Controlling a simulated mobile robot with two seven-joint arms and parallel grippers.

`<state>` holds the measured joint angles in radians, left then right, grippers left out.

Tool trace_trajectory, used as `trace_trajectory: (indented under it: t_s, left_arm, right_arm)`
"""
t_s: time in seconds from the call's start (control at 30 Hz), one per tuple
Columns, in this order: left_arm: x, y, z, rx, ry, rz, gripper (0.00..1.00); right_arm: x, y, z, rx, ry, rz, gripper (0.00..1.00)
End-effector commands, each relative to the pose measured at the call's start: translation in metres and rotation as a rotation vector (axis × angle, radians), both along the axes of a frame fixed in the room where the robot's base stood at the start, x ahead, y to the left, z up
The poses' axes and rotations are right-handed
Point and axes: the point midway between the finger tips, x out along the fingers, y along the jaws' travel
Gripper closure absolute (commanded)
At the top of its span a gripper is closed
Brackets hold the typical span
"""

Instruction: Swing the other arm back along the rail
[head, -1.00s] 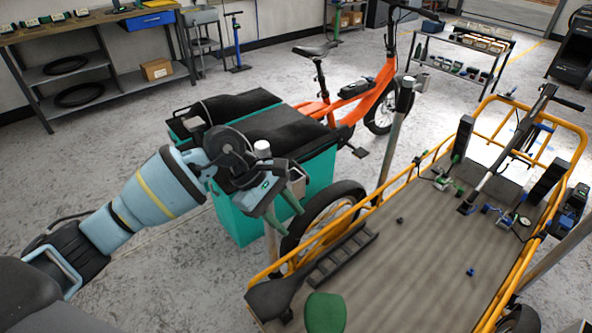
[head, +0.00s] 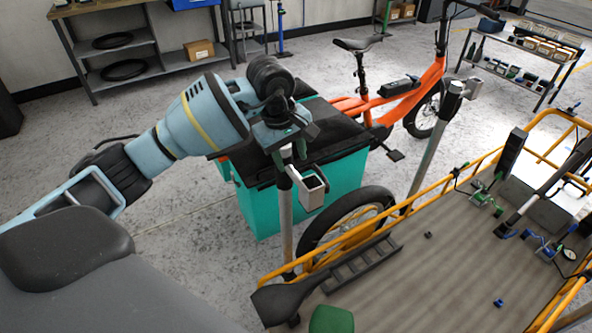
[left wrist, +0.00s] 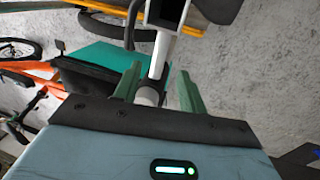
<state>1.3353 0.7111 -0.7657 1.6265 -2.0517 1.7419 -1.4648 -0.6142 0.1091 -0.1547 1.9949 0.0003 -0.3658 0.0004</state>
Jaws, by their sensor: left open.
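A grey upright post (head: 287,222) stands at the left side of the cargo bike's yellow rail (head: 330,259), with a short square metal bracket (head: 313,191) on its right. My left gripper (head: 285,150) is at this post's top, fingers pointing down. In the left wrist view the open green fingers (left wrist: 160,88) stand either side of the post's top (left wrist: 148,97); I cannot tell whether they touch it. The bracket (left wrist: 166,12) shows at that view's top edge. A second post (head: 433,147) farther along the rail has a black clamp top and a similar bracket (head: 473,88). My right gripper is out of view.
A teal box with a black cover (head: 262,207) stands just behind the gripper, before an orange bike (head: 408,85). The cargo bed (head: 425,285), at right, holds a black ladder-like strip (head: 362,262) and small parts. Grey floor is clear at left.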

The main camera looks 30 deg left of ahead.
Motion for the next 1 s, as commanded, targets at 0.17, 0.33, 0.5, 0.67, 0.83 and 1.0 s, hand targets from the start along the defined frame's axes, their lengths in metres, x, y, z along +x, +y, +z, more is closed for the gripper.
trace_trajectory:
  t_s: [0.17, 0.33, 0.5, 0.67, 0.83, 1.0]
  left_arm:
    - [0.004, -0.003, -0.028, -0.001, 0.002, 0.0, 0.59]
    - [0.008, -0.005, -0.047, -0.001, 0.0, 0.0, 0.59]
    - [0.009, -0.006, -0.056, -0.001, 0.0, 0.0, 0.59]
    - [0.01, -0.006, -0.057, -0.001, -0.001, 0.0, 0.59]
    - [0.01, -0.006, -0.057, -0.001, -0.001, 0.0, 0.68]
    - [0.01, -0.006, -0.056, -0.001, -0.001, 0.0, 0.9]
  right_arm:
    - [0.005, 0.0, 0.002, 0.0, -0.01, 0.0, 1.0]
    - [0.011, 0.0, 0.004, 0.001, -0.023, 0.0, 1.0]
    - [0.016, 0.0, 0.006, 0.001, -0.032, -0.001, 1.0]
    - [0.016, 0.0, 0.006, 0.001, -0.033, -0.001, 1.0]
    - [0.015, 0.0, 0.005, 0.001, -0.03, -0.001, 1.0]
    - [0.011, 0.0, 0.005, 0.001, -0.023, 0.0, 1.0]
